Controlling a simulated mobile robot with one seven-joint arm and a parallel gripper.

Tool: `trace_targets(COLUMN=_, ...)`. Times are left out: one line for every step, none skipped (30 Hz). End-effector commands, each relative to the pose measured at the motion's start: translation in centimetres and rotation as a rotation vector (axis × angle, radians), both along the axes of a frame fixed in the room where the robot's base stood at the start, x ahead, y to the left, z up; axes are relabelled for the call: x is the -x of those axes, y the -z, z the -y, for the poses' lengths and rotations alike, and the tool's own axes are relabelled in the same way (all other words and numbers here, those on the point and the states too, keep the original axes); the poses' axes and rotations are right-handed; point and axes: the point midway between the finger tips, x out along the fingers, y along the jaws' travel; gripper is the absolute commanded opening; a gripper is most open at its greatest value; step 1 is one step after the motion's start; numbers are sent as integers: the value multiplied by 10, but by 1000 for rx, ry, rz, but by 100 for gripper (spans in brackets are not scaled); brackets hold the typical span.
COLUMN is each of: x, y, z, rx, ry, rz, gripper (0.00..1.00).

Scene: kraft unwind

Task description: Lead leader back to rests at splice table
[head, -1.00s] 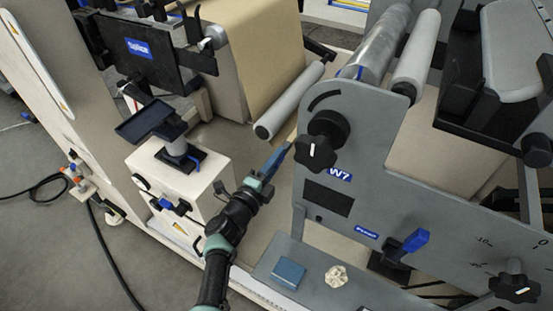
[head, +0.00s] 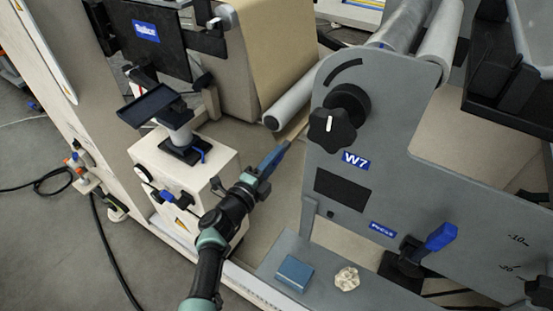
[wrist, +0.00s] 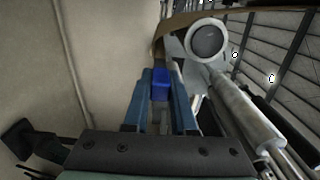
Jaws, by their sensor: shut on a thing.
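The brown kraft leader (head: 270,45) hangs as a wide sheet at the top centre of the head view. A narrow brown part (head: 297,124) shows below the pale roller (head: 293,103), near my gripper's tip. My gripper (head: 283,150) reaches into the gap left of the grey W7 side plate. In the wrist view its blue fingers (wrist: 160,100) are closed around a small blue piece (wrist: 160,83), with a brown curved edge (wrist: 175,28) just beyond it. The join of piece and leader is hidden. I cannot clearly tell which surface is the splice table.
The grey W7 plate (head: 400,170) with a black knob (head: 333,127) stands close right of my gripper. A cream box (head: 185,170) bearing a black tray (head: 160,105) stands left. A grey ledge (head: 320,285) carries a blue block (head: 294,272) and a crumpled pale lump (head: 347,278).

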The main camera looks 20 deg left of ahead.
Motion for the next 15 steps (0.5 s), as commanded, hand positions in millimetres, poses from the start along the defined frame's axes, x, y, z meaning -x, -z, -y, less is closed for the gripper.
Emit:
trace_targets(x=-2, y=2, z=-5, rx=-2, ry=-1, rz=3, gripper=0)
trace_targets(x=-3, y=3, z=-8, rx=-2, ry=-1, rz=3, gripper=0)
trace_targets(x=-4, y=3, z=-13, rx=-3, ry=-1, rz=4, gripper=0)
trace_targets(x=-5, y=3, z=-16, rx=-3, ry=-1, rz=4, gripper=0)
trace_targets(x=-6, y=3, z=-19, rx=-3, ry=-1, rz=3, gripper=0)
trace_targets(x=-7, y=4, z=-24, rx=-4, ry=-2, rz=2, gripper=0)
trace_targets(x=-8, y=3, z=-27, rx=-5, ry=-2, rz=2, gripper=0)
trace_targets(x=-9, y=4, z=-30, rx=-4, ry=-2, rz=2, gripper=0)
trace_targets(x=-10, y=4, z=-34, rx=-4, ry=-2, rz=2, gripper=0)
trace_targets(x=-11, y=4, z=-38, rx=-4, ry=-1, rz=3, gripper=0)
trace_targets(x=-12, y=4, z=-41, rx=-4, ry=-1, rz=3, gripper=0)
trace_targets(x=-13, y=5, z=-45, rx=-3, ry=-1, rz=2, gripper=0)
trace_targets(x=-14, y=4, z=-48, rx=-3, ry=-1, rz=3, gripper=0)
trace_targets(x=-15, y=4, z=-51, rx=-4, ry=-1, rz=3, gripper=0)
trace_targets(x=-16, y=5, z=-55, rx=-4, ry=-1, rz=2, gripper=0)
